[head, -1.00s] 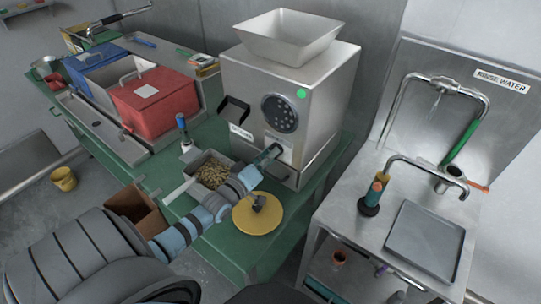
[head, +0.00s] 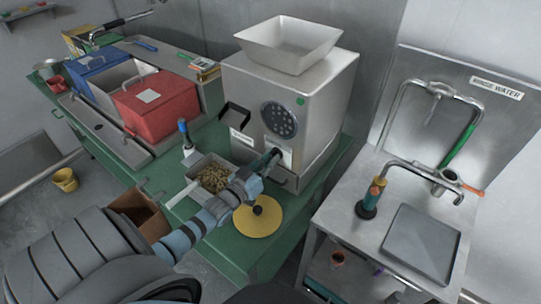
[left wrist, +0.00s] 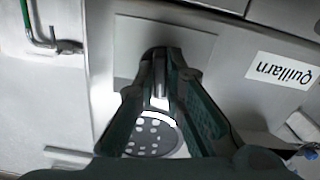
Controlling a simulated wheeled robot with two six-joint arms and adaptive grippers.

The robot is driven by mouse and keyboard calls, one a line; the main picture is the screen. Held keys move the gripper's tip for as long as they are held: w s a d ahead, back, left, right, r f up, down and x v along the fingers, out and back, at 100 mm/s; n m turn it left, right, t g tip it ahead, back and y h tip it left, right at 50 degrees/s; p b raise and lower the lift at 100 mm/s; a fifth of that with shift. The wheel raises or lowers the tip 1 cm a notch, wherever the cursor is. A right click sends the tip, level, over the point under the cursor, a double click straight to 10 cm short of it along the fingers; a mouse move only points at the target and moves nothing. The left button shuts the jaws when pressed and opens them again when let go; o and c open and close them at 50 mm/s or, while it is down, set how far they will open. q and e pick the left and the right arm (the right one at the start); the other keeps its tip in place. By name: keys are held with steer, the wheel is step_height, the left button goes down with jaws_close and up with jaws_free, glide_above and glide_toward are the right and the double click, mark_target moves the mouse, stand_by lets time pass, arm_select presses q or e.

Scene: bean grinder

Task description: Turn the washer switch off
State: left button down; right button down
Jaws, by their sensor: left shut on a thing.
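A steel machine (head: 318,105) with a hopper stands on the green bench. Its front has a round perforated disc (head: 279,120) and a dark green indicator (head: 300,101). My left gripper (head: 272,158) reaches a pale plate (head: 287,156) low on that front. In the left wrist view my left gripper (left wrist: 160,58) is shut on a small switch lever (left wrist: 159,90) in front of the plate (left wrist: 128,48). The fingers hide most of the lever, so its position is hard to tell. I cannot read which switch this is. My right gripper is out of view.
A tray of beans (head: 213,178) and a yellow disc (head: 258,218) lie beside my left arm. Red (head: 155,100) and blue (head: 92,64) bins stand at the left. A rinse-water sink stand (head: 420,235) is at the right, with a gap between.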

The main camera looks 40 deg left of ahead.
arm_select(q)
steer(key=shift+m+p, duration=0.4)
steer(key=shift+m, duration=0.8)
steer(key=c, duration=1.7)
jaws_free()
steer(key=shift+w, duration=0.1)
steer(key=s, duration=1.2)
steer(key=shift+d, duration=0.1)
steer(key=shift+d, duration=0.1)
